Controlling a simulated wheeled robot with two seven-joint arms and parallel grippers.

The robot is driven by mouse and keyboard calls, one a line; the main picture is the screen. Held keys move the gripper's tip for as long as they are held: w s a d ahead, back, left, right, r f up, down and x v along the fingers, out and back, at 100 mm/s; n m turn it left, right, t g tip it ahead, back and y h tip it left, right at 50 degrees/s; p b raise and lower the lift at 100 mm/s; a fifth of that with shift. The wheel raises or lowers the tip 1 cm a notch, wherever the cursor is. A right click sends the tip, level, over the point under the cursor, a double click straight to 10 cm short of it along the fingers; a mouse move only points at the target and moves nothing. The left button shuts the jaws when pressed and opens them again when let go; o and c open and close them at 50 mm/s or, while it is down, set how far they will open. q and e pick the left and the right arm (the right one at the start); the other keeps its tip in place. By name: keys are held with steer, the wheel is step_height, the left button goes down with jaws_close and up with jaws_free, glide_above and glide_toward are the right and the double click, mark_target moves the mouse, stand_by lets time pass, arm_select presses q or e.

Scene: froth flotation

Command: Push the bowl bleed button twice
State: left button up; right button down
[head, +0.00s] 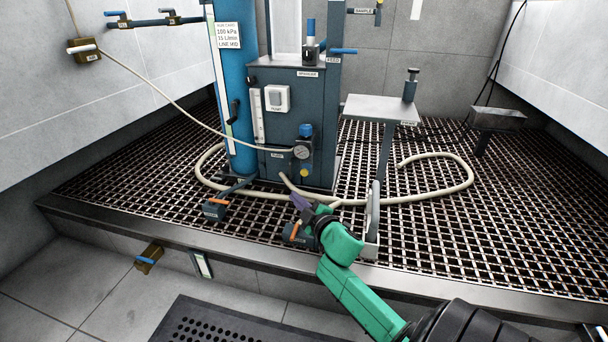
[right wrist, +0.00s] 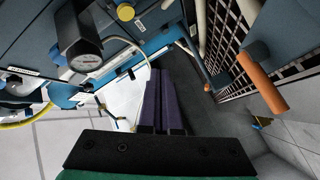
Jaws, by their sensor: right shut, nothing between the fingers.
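A yellow round button (head: 304,173) sits at the bottom of a small filter unit with a gauge (head: 302,152) and a blue knob (head: 305,130), on the front of the blue-grey cabinet (head: 280,135). It looks like the bowl bleed button; no label on it is legible. The yellow button (right wrist: 125,12) also shows near the top of the right wrist view. My right gripper (head: 299,201), with purple fingers, is shut and empty, below the button in the head view. Its fingertips (right wrist: 161,72) appear apart from the button. My left gripper is not in view.
Orange-handled valves (head: 214,204) stand near the platform's front edge; one orange handle (right wrist: 262,82) is close beside my fingers. A cream hose (head: 440,190) loops across the grating (head: 500,225). A metal grab handle (head: 373,215) stands right of my gripper. A small table (head: 372,107) stands behind.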

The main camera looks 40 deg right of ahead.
mark_target(304, 172)
steer(key=shift+m, duration=0.5)
steer(key=w+d+b, duration=0.3)
steer(key=w+d, duration=0.2)
steer(key=d, duration=0.2)
stand_by(0.6)
stand_by(0.9)
steer(key=shift+d, duration=0.15)
stand_by(0.3)
